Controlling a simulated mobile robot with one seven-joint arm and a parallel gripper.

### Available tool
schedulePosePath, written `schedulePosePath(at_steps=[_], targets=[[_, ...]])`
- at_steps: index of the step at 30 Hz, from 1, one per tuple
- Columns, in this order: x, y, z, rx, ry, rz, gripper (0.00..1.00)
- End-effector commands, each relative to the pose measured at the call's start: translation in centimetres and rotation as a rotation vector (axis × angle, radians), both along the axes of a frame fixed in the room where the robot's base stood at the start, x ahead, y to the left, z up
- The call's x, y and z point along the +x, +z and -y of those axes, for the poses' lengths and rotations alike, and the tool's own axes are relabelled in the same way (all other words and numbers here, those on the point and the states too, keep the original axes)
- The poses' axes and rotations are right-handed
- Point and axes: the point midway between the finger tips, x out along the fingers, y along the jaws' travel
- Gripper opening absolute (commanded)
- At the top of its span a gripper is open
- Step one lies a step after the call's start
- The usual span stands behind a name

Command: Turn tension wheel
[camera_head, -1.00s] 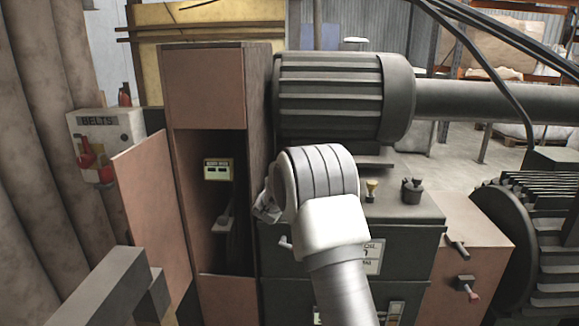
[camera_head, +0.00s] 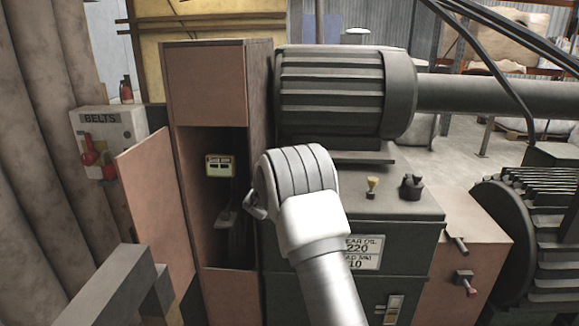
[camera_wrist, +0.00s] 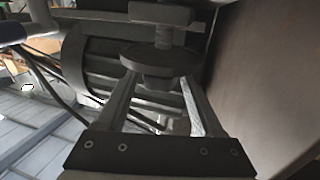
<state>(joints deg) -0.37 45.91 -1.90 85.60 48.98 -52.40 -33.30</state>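In the wrist view a dark round wheel (camera_wrist: 160,57) on a threaded rod lies just beyond my fingertips. A narrower hub sits on its near side, between the finger ends. I take this to be the tension wheel. My gripper (camera_wrist: 158,84) is open, its two fingers apart on either side of the hub. I cannot tell whether they touch it. In the head view my gripper (camera_head: 255,204) is at the right edge of the cabinet opening, mostly hidden by my wrist. The wheel cannot be made out there.
The tall brown cabinet (camera_head: 205,85) stands open, its door (camera_head: 157,205) swung left. Inside are a small display box (camera_head: 220,166) and a grey bracket (camera_head: 227,218). A ribbed motor (camera_head: 335,90) and dark gearbox (camera_head: 415,240) stand right.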

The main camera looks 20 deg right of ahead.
Motion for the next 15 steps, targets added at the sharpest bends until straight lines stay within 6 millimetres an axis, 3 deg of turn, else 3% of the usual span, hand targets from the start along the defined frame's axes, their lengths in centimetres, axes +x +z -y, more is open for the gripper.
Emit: schedulePosePath(at_steps=[15], targets=[[-0.81,0.05,-0.72,0.0,0.002,-0.001,0.81]])
